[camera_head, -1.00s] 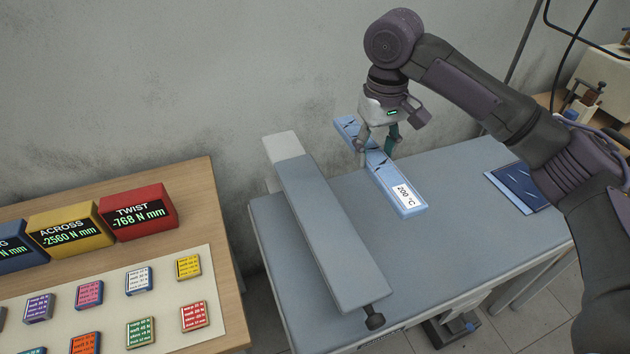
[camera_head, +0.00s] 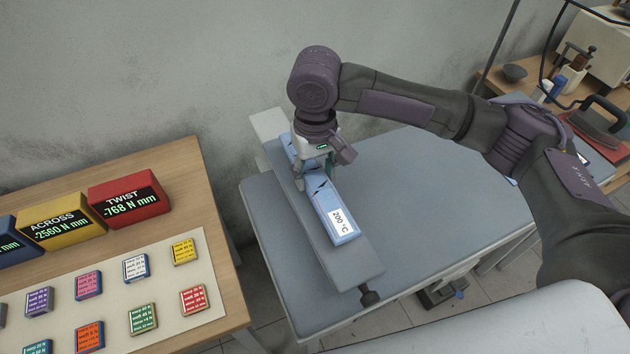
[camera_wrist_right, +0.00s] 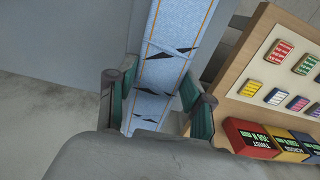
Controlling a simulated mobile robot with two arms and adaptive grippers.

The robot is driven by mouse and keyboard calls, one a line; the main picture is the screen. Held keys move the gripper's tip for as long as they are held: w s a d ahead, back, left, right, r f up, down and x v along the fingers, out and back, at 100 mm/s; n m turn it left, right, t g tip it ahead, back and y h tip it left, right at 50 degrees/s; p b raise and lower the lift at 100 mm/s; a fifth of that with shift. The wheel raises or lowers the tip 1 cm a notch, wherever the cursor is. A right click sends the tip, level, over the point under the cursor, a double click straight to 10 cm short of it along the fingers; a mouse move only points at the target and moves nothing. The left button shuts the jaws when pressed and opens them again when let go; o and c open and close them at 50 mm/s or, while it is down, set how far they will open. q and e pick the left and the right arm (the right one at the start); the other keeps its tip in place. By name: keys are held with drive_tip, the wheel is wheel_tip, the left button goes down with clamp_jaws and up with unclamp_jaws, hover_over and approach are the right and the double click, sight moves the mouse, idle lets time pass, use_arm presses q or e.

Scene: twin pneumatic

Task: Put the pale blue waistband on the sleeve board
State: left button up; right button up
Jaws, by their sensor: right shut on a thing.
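The pale blue waistband (camera_head: 336,211) is a long narrow block with dark marks and a "200 °C" label on its near end. In the head view it lies lengthwise along the grey sleeve board (camera_head: 362,262), over its top; I cannot tell whether it touches. My right gripper (camera_head: 314,179) is shut on the waistband around its middle. In the right wrist view the two green-padded fingers (camera_wrist_right: 158,95) stand on either side of the waistband (camera_wrist_right: 175,40), which shows orange stitching. The gripper hides part of the band's far half. My left gripper is not in view.
The blue-grey table (camera_head: 420,200) around the sleeve board is mostly clear on the right. A wooden table (camera_head: 190,185) at left holds red and yellow display boxes and several small coloured blocks. An iron (camera_head: 598,120) sits on the back-right bench.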

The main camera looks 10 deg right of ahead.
sight(315, 178)
wheel_tip(315, 178, down, 3)
drive_tip(key=shift+f+p, duration=0.15)
drive_tip(key=shift+p, duration=0.35)
drive_tip(key=shift+f, duration=0.4)
drive_tip(key=o, duration=1.2)
drive_tip(key=shift+f, duration=0.1)
wheel_tip(315, 178, up, 12)
drive_tip(key=shift+r+b, duration=0.15)
drive_tip(key=shift+b, duration=1)
